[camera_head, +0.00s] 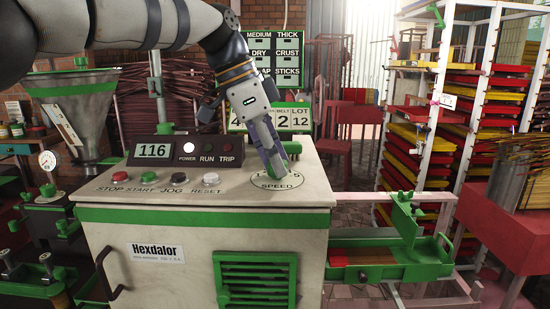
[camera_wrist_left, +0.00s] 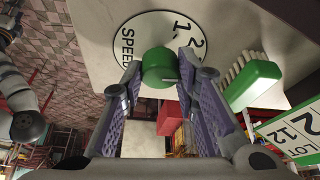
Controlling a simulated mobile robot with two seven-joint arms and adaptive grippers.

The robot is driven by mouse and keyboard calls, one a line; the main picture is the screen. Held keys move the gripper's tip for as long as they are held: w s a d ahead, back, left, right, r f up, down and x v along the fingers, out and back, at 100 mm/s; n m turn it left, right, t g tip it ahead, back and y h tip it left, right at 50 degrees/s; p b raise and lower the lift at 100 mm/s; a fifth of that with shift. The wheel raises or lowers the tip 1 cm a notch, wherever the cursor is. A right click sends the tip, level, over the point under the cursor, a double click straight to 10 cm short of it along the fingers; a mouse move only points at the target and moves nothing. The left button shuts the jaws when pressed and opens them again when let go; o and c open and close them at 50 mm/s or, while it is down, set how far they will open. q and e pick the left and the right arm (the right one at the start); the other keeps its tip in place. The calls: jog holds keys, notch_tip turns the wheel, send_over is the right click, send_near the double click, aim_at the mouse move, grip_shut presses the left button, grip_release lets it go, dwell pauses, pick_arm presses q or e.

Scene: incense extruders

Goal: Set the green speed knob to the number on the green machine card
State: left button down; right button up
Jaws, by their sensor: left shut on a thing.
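The green speed knob (camera_wrist_left: 160,68) shows in the left wrist view, with a short pale mark on its face. My left gripper (camera_wrist_left: 163,75) is shut on it, one finger on each side. The white oval SPEED dial (camera_head: 276,183) lies on the machine top; the gripper and knob hide part of its scale, and I cannot tell the exact setting. The green machine card (camera_head: 301,116) stands behind, partly covered by my left gripper (camera_head: 277,170). It shows LOT 12, a 2 under BELT and a 4 at left. My right gripper is not in view.
The cream machine (camera_head: 200,245) carries a display (camera_head: 153,150) reading 116, lamps, and STOP, START, JOG and RESET buttons. A green-backed brush (camera_wrist_left: 252,85) lies close to the knob. A steel hopper (camera_head: 80,105) stands at left, a rack of trays (camera_head: 430,135) at right.

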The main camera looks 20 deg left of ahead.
pick_arm(q)
jog(key=shift+m, duration=0.6)
jog(key=c, duration=1.2)
grip_release()
jog(key=shift+c, duration=0.2)
jog(key=v, duration=1.2)
jog(key=shift+w, duration=0.15)
jog(key=shift+a, duration=0.1)
